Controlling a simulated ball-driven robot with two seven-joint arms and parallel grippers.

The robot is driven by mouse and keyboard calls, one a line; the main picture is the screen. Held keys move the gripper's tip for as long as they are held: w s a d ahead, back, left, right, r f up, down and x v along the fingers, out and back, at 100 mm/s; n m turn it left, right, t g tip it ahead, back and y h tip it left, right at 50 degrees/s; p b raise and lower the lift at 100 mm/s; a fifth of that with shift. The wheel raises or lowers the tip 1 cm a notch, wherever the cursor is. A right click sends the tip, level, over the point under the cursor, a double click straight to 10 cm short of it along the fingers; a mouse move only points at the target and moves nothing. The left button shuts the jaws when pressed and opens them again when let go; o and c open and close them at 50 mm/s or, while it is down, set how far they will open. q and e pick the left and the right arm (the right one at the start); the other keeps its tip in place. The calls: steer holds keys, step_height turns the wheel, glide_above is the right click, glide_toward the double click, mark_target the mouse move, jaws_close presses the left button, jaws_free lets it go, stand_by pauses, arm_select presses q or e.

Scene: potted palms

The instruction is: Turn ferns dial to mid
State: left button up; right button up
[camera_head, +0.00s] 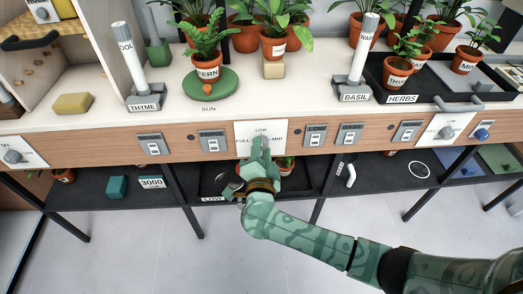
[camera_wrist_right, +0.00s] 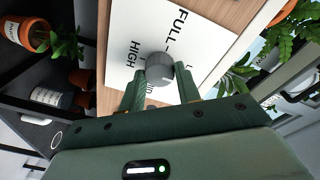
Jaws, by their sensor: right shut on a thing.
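A grey dial knob (camera_wrist_right: 159,66) sits on a white panel (camera_head: 243,129) in the middle of the wooden fascia. The panel reads LOW, FULL and MID in the head view, and HIGH also shows in the right wrist view. My right gripper (camera_head: 262,145) is at this panel, its fingers (camera_wrist_right: 160,78) shut on the knob's two sides. The knob's exact pointing direction is hard to tell, and no FERNS label shows on this panel. My left gripper is not in view.
Similar dial panels are at the left (camera_head: 13,156) and right (camera_head: 445,132), with several grey switches between. Above stand a fern pot (camera_head: 208,75) on a green disc (camera_head: 211,88) and a black herbs tray (camera_head: 420,90). Dark shelves (camera_head: 95,192) lie below.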

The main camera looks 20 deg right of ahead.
steer(key=shift+m, duration=0.3)
steer(key=shift+m+p, duration=0.3)
steer(key=shift+m, duration=1.4)
steer(key=m, duration=0.4)
steer(key=shift+s+f+g+y+p, duration=0.1)
steer(key=shift+g+y+p, duration=0.2)
steer(key=shift+p, duration=0.05)
steer(key=m, duration=0.3)
steer(key=shift+m, duration=0.4)
steer(key=m, duration=0.3)
steer(key=shift+d+m+y, duration=0.1)
steer(key=shift+m+y, duration=0.2)
steer(key=shift+y, duration=0.1)
steer(key=shift+m+b, duration=0.35)
steer(key=shift+m, duration=0.15)
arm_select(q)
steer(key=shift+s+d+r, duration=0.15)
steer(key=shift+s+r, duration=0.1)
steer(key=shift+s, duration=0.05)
arm_select(e)
steer(key=shift+m, duration=0.3)
